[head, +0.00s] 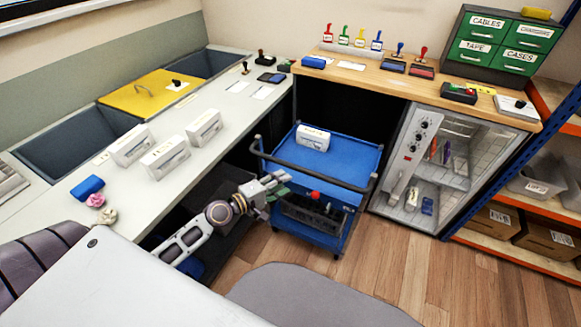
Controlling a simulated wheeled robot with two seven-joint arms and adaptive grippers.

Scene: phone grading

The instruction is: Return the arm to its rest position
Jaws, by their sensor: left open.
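My left arm reaches in from the lower left, over the floor in front of the white counter. Its left gripper (277,186) is open beside the left edge of the blue cart (345,165). I see nothing held between its fingers, though they are small in the picture. The gripper overlaps the cart's near left side in the head view; I cannot tell whether they touch. My right gripper is not in view.
The white counter (215,135) carries several white boxes and a blue block (87,188). A wooden bench (375,78) holds stamps and green drawers (503,43). A glass-fronted cabinet (440,160) stands right. The wooden floor (420,260) is clear.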

